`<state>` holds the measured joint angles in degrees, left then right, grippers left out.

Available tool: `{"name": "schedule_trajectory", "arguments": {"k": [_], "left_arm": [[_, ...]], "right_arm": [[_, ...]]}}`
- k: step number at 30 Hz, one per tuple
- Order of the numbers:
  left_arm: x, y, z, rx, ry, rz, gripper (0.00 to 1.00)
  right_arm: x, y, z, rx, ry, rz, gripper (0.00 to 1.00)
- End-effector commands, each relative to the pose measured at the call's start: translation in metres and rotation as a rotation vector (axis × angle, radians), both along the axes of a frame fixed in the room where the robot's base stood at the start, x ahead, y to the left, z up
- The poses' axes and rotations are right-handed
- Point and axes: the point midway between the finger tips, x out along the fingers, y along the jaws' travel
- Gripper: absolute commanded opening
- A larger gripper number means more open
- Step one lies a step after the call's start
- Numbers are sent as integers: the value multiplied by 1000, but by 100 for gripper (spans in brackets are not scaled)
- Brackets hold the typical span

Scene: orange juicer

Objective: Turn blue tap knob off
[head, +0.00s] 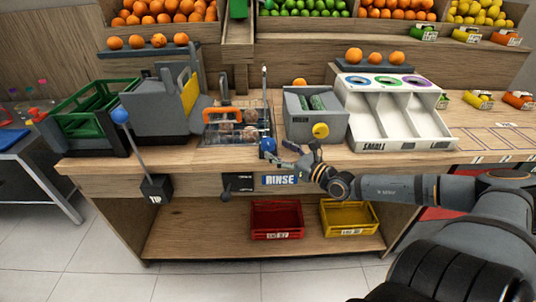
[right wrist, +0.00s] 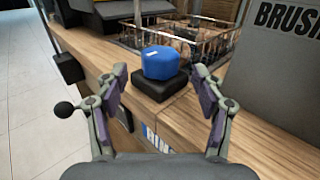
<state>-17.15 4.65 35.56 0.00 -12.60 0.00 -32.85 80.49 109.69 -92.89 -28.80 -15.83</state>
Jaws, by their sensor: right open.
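The blue tap knob (head: 268,144) sits on a black base at the front edge of the wooden counter, above the RINSE label (head: 281,180). In the right wrist view the blue knob (right wrist: 160,62) is faceted, with a small white mark on top. My right gripper (head: 292,150) is just right of the knob in the head view. In the right wrist view my right gripper (right wrist: 158,80) is open, its two fingers apart on either side of the knob's black base (right wrist: 158,88). No contact with the knob is visible. My left gripper is not in view.
A wire basket (right wrist: 195,38) with brown fruit stands behind the knob. A lever with a blue ball (head: 120,115) rises at the left. Red (head: 277,220) and yellow (head: 352,218) crates sit below.

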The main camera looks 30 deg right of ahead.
Motion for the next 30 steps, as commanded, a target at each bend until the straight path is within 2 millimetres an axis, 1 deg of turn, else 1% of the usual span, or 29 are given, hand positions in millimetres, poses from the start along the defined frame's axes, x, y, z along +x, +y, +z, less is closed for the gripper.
{"name": "schedule_trajectory", "arguments": {"k": [1, 3, 5, 6, 7, 15, 27, 30], "left_arm": [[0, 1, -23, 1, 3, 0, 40], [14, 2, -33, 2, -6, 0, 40], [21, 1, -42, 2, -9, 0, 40], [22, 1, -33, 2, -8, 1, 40], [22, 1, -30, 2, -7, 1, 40], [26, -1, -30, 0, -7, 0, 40], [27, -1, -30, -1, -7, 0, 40], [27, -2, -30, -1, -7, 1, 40]], "right_arm": [[9, 1, -10, 2, -8, -4, 69], [19, 3, -10, 4, -7, -5, 69], [27, 6, -9, 6, -8, -1, 69], [30, 4, 0, 7, -8, -9, 69], [32, 3, 1, 7, -7, -14, 69], [48, 9, 1, 4, -2, -8, 69], [51, 12, 0, 1, 0, -1, 69], [51, 12, 0, 1, 0, -1, 55]]}}
